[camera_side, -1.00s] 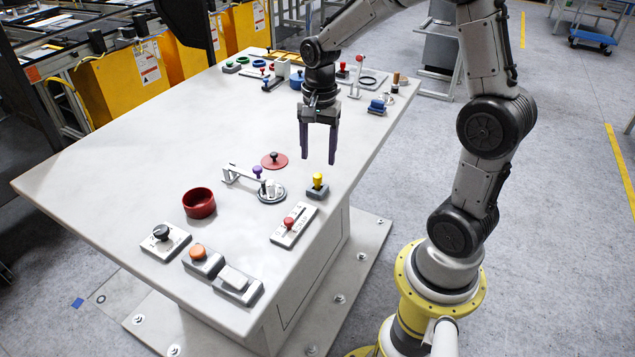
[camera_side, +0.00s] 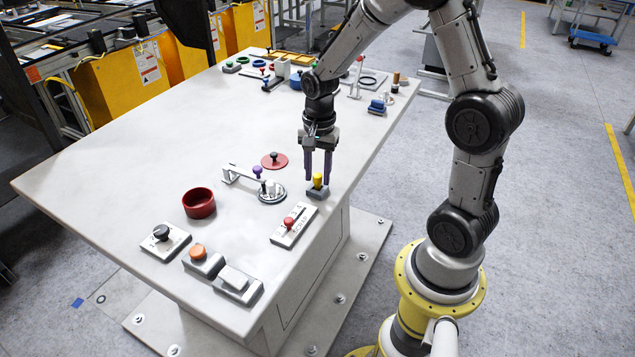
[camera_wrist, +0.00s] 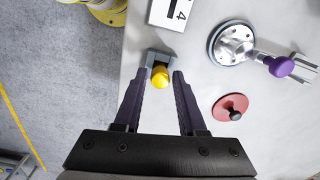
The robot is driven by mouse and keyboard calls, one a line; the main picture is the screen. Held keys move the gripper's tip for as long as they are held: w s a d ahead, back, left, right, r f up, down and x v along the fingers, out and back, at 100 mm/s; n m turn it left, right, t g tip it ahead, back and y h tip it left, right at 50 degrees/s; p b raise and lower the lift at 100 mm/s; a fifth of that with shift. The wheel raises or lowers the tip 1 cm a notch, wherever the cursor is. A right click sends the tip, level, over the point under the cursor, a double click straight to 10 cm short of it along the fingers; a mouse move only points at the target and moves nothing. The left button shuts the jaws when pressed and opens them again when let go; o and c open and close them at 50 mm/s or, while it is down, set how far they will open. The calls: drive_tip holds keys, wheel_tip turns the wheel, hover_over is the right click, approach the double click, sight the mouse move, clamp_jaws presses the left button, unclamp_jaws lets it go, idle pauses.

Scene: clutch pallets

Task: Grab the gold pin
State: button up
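The gold pin (camera_side: 317,180) is a small yellow knob standing upright in a grey block (camera_side: 318,193) near the table's right edge. In the wrist view the pin (camera_wrist: 160,77) and its grey block (camera_wrist: 152,58) sit at the fingertips. My gripper (camera_side: 317,182) points down with its two dark purple fingers apart, one on each side of the pin. In the wrist view my gripper (camera_wrist: 161,75) is open, with a gap between each finger and the pin. Its exact height over the block is hard to tell.
A red disc with a dark knob (camera_side: 274,160) and a silver round base (camera_side: 271,192) with a purple-knobbed lever (camera_side: 257,171) are left of the pin. A white plate with a red knob (camera_side: 293,224) is in front. The table's right edge is close by.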

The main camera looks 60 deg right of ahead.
clamp_jaws()
drive_tip(key=shift+r, duration=0.15)
